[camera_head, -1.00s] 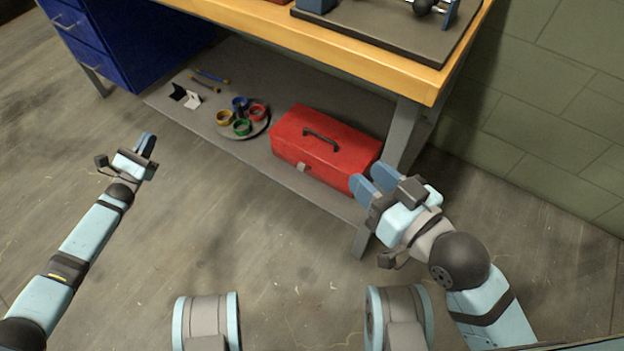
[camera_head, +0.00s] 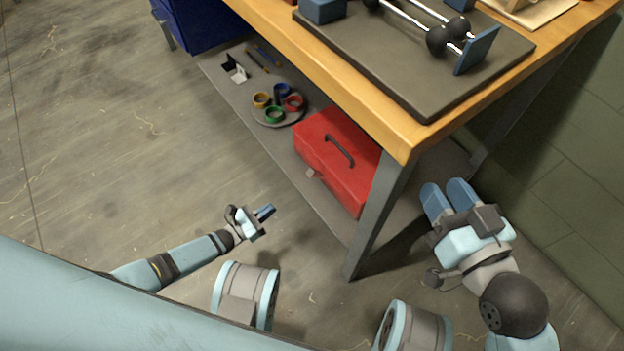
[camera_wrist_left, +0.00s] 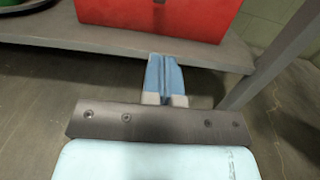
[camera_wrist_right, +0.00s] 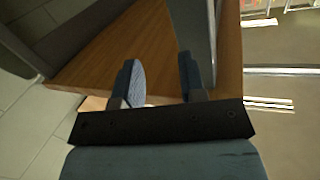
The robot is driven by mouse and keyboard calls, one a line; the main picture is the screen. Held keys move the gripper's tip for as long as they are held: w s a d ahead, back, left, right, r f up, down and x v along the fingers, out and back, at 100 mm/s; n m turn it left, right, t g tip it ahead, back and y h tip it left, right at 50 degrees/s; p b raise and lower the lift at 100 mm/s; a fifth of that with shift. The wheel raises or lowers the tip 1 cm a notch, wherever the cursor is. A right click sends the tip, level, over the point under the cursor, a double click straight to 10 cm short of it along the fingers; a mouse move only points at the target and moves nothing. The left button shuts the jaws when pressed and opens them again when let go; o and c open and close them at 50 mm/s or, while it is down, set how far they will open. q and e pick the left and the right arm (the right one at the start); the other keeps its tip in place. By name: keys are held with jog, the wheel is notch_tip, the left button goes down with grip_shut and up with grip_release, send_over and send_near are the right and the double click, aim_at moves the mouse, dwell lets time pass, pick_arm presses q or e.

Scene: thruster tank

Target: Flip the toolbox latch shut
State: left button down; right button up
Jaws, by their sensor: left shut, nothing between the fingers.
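The red toolbox (camera_head: 338,162) with a dark handle on its lid sits on the low grey shelf under the workbench. Its small grey latch (camera_head: 311,173) shows on the front face; whether it is flipped shut is too small to tell. The toolbox front (camera_wrist_left: 165,18) fills the top of the left wrist view. My left gripper (camera_head: 266,211) is shut and empty, in front of the shelf and short of the toolbox. My right gripper (camera_head: 446,192) is open and empty, to the right of the bench leg.
A grey bench leg (camera_head: 378,218) stands right of the toolbox. A round tray (camera_head: 262,121) with several coloured rings lies on the shelf (camera_head: 228,89) to its left. The wooden bench top (camera_head: 391,131) overhangs the shelf. The floor in front is clear.

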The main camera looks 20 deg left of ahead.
dwell(0.3)
pick_arm(q)
jog(key=r+b+x, duration=0.2)
jog(key=x, duration=1)
jog(key=shift+w+d+r+b, duration=0.15)
jog(key=shift+d+r+b, duration=0.05)
jog(key=shift+r+b, duration=0.25)
pick_arm(e)
jog(key=shift+w+d+r+n+t+y, duration=0.2)
jog(key=shift+w+d+n+t+y, duration=0.15)
jog(key=shift+w+n, duration=0.5)
jog(key=shift+s, duration=0.15)
jog(key=shift+r, duration=0.1)
